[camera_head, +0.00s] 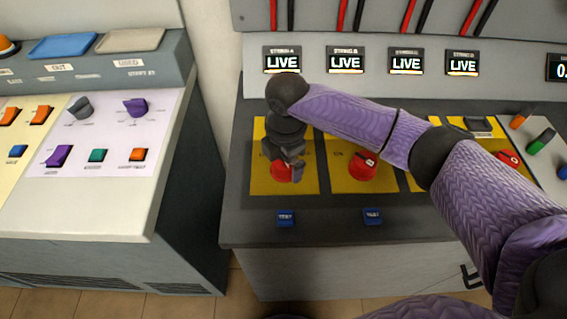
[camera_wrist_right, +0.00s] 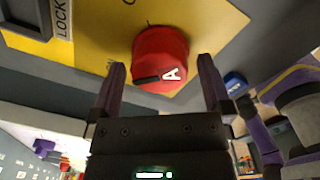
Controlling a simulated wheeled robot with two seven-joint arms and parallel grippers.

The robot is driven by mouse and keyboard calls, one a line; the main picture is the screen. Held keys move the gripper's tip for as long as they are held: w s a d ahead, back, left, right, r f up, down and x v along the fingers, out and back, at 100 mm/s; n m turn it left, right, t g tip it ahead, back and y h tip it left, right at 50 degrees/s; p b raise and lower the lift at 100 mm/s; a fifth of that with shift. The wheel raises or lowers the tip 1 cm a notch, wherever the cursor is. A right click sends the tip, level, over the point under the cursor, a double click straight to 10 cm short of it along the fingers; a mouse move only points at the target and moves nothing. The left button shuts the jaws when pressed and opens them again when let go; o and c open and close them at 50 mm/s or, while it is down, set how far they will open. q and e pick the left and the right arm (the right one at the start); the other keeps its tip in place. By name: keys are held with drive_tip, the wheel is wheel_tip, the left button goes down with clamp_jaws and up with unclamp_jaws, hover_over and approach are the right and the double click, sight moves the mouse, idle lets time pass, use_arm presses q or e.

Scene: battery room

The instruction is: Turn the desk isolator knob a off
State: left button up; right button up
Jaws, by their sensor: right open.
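Knob A is a round red knob (camera_head: 281,172) on the leftmost yellow plate (camera_head: 308,180) of the desk, partly hidden behind my right gripper in the head view. My right gripper (camera_head: 283,160) is over the knob. In the right wrist view its two fingers (camera_wrist_right: 162,75) are apart, with the knob between and just beyond their tips. I cannot tell whether they touch it. The display labelled STRING-A (camera_head: 283,62) reads LIVE. My left gripper is not in view.
A second red knob (camera_head: 362,166) stands on the plate to the right, close to my right arm. Blue buttons (camera_head: 286,218) and (camera_head: 372,216) sit in front. Another console (camera_head: 110,205) with switches stands to the left, across a gap. Red and black cables run above the displays.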

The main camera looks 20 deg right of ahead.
drive_tip(key=shift+f, duration=0.6)
